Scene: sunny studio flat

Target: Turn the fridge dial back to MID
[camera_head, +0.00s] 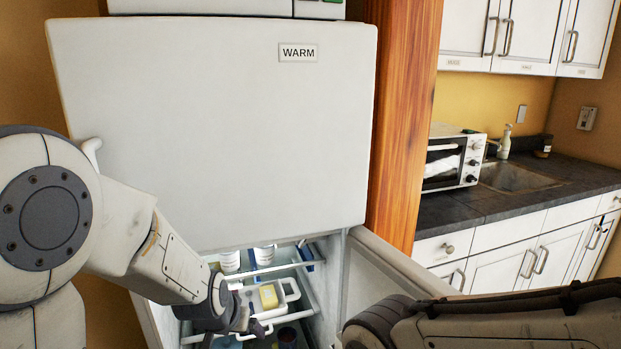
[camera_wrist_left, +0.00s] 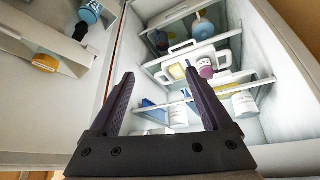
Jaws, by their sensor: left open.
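The fridge (camera_head: 215,120) fills the left and middle of the head view. Its upper door is shut and carries a plate reading WARM (camera_head: 298,53). The lower compartment is open, with its lit interior (camera_wrist_left: 285,95) in the left wrist view. I cannot make out the dial in either view. My left gripper (camera_head: 243,322) reaches into the mouth of the open compartment. In the left wrist view its two dark fingers (camera_wrist_left: 159,75) are spread apart with nothing held between them. My right gripper is out of view; only my right arm shows at lower right.
The open lower door (camera_head: 385,262) stands to the right of the compartment. Inside are shelves, a purple-labelled container (camera_wrist_left: 207,66) and a white tub (camera_wrist_left: 244,103). Door bins hold a blue bottle (camera_wrist_left: 90,13) and an orange jar (camera_wrist_left: 45,62). A wooden panel (camera_head: 403,120) borders the fridge.

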